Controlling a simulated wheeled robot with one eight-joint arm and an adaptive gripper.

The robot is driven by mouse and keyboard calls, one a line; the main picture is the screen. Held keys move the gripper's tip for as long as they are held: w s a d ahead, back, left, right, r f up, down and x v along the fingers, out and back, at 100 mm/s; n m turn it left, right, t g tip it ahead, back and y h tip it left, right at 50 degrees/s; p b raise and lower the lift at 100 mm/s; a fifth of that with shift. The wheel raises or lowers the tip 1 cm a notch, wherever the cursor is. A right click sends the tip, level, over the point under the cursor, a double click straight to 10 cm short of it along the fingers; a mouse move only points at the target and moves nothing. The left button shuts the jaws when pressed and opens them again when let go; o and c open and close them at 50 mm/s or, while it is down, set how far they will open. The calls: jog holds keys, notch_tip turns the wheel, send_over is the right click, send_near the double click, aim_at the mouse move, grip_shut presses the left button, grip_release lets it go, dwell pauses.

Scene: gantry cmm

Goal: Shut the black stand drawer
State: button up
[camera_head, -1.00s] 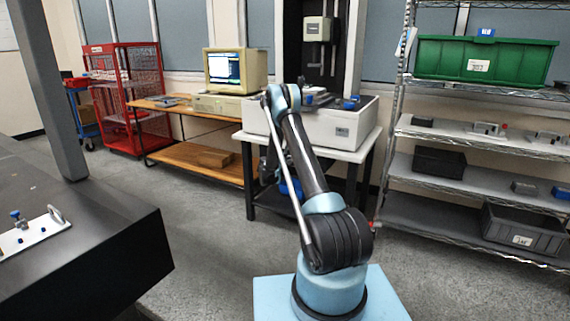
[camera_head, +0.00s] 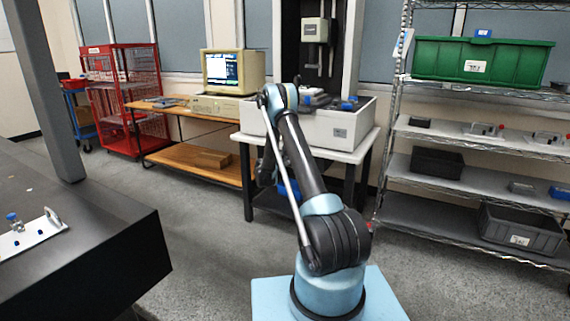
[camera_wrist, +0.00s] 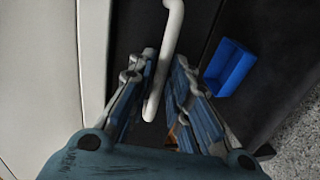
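The black stand (camera_head: 248,185) is under the white-topped bench in the head view, partly hidden by my arm. In the wrist view a dark surface (camera_wrist: 205,25), seemingly the drawer or stand, has a pale curved bar handle (camera_wrist: 171,30). My gripper (camera_wrist: 165,60) has its two fingers apart, with the handle running between them. The left finger looks close to the handle, and a gap shows at the right finger. Contact is unclear. In the head view my gripper is mostly hidden behind my arm. How far the drawer stands out cannot be told.
A blue bin (camera_wrist: 230,68) lies right of my gripper in the wrist view. A pale panel (camera_wrist: 40,80) is at left. A wire shelf rack (camera_head: 400,160) stands right of the bench, and a wooden table (camera_head: 190,155) stands left. Grey floor is clear around my base.

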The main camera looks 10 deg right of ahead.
jog(key=v, duration=1)
jog(key=shift+s+a, duration=0.15)
jog(key=shift+r, duration=0.1)
jog(key=s+d+r+m+g+y, duration=0.1)
jog(key=s+d+r+m+g, duration=0.3)
jog(key=s+r, duration=0.5)
jog(key=s+d+r+m+g+y, duration=0.1)
jog(key=s+d+r, duration=0.4)
jog(key=s+r, duration=0.4)
jog(key=s+d+r+m+g+y, duration=0.1)
jog(key=s, duration=0.8)
jog(key=s+d+r+m+g+y, duration=0.1)
jog(key=s+r, duration=0.1)
jog(key=s, duration=0.7)
jog(key=s+a+f+m+g+y, duration=0.1)
jog(key=s+a+f, duration=0.1)
jog(key=s, duration=0.8)
jog(key=s+a+f+m+g+y, duration=0.1)
jog(key=s+f, duration=0.3)
jog(key=s, duration=0.6)
jog(key=s+a+f+m+g+y, duration=0.1)
jog(key=s+a+f+y, duration=0.2)
jog(key=s, duration=0.7)
jog(key=shift+s+a+m, duration=0.15)
jog(key=shift+s+m, duration=0.15)
jog(key=shift+s, duration=0.1)
